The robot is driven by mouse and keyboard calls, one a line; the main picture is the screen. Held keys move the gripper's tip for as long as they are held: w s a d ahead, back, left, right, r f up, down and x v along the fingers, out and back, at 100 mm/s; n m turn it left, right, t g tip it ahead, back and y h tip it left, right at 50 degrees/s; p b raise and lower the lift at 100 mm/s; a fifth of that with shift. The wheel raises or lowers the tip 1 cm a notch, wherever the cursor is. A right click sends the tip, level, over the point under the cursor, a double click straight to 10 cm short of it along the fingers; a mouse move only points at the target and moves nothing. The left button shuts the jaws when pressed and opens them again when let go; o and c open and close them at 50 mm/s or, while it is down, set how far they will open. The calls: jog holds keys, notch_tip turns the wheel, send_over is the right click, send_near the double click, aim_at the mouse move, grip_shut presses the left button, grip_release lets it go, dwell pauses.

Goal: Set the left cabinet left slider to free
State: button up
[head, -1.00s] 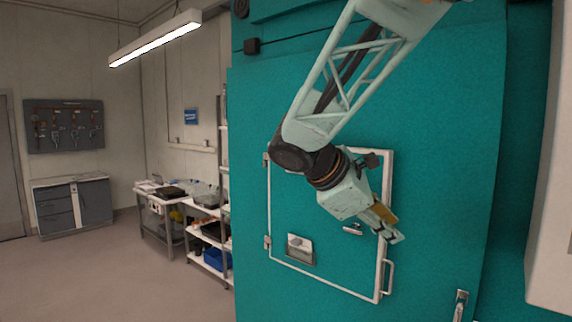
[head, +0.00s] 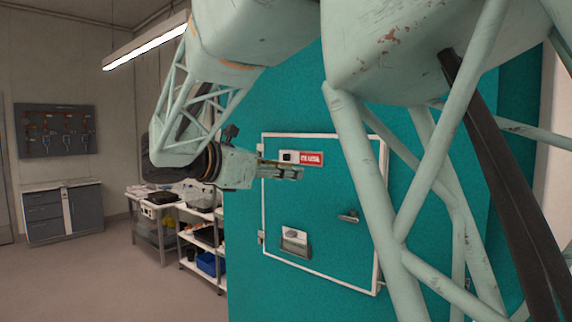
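A teal cabinet (head: 244,120) has a white-framed door panel (head: 325,200). Near the top of the panel is a small sign strip (head: 312,158), red with white lettering too small to read surely. A pale piece with a dark mark (head: 290,157), possibly the slider, sits at the strip's left end. My gripper (head: 300,173) points right, its fingertips appearing just below the strip. I cannot tell its distance from the door or whether it touches. The fingers are seen side-on, so their opening is unclear; nothing held is visible.
A small latch (head: 348,217) and a pocket-like holder (head: 295,243) are on the door panel. My large arm links cover the right side of the view. Shelving (head: 205,258) and a bench (head: 158,215) stand left of the cabinet. The floor at left is clear.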

aim_at(284, 155)
jog(key=a+r+n+t+b, duration=0.2)
jog(key=a+r+n, duration=0.1)
jog(key=a, duration=0.8)
jog(key=shift+w+t, duration=0.15)
jog(key=shift+t, duration=0.15)
jog(key=shift+w+d+f, duration=0.1)
jog(key=shift+w+d, duration=0.05)
jog(key=shift+d, duration=0.05)
jog(key=shift+b+x, duration=1.05)
jog(key=shift+x, duration=5.7)
grip_shut()
